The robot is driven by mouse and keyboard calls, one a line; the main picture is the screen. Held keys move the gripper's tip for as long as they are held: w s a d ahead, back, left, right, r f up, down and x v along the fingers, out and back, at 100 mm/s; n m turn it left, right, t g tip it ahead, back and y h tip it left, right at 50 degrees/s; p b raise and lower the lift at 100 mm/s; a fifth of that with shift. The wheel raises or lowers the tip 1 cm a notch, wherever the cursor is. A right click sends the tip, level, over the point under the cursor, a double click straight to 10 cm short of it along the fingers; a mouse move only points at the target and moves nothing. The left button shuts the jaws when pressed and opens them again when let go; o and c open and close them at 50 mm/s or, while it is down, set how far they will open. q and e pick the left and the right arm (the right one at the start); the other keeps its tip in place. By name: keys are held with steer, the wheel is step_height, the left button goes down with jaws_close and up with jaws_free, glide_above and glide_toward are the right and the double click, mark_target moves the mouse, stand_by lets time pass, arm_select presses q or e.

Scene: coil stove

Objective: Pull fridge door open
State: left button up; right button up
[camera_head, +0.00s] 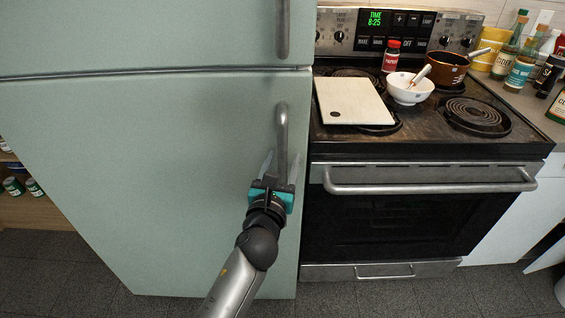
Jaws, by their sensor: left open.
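The fridge (150,180) is pale green and fills the left half of the head view. Its lower door looks shut, with a vertical metal handle (282,125) near its right edge. A second handle (283,28) is on the upper door. My left gripper (280,168) is at the lower end of the lower door's handle. Its fingers are apart, one on each side of the handle in the picture; I cannot tell whether they touch it. My right gripper is not in view.
A coil stove (420,215) with an oven handle stands just right of the fridge. On it are a cutting board (353,101), a white bowl (409,88), a brown pot (446,69) and a red-capped jar (391,56). Dark floor (75,275) is clear in front.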

arm_select(q)
steer(key=shift+c, duration=0.4)
jaws_close()
stand_by(1.0)
